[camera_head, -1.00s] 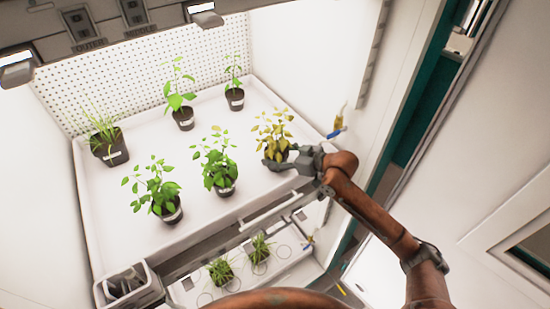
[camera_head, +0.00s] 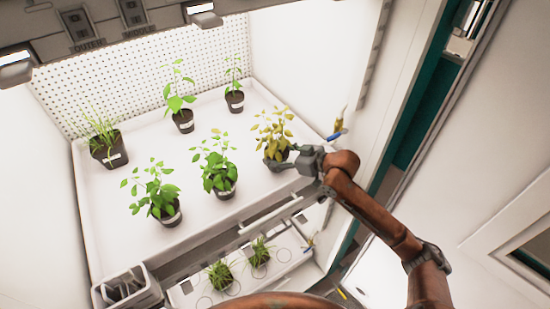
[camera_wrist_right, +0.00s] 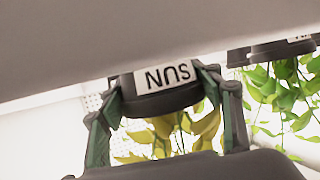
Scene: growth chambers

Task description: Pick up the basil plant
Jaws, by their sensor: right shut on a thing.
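My right gripper (camera_head: 279,164) is shut on the dark pot (camera_wrist_right: 160,100) of a yellow-leaved plant (camera_head: 273,128) at the right front corner of the white tray (camera_head: 110,222). I cannot tell whether the pot is clear of the tray. Which plant is the basil is not readable in the head view. My left gripper is not in view.
Green plants in dark pots stand on the tray: a leafy one (camera_head: 214,165) left of the gripper, another (camera_head: 152,187) farther left, two behind (camera_head: 180,95) (camera_head: 234,78), and a grassy one (camera_head: 103,130). A lower shelf (camera_head: 292,262) holds small plants. A grey caddy (camera_head: 130,290) is at bottom left.

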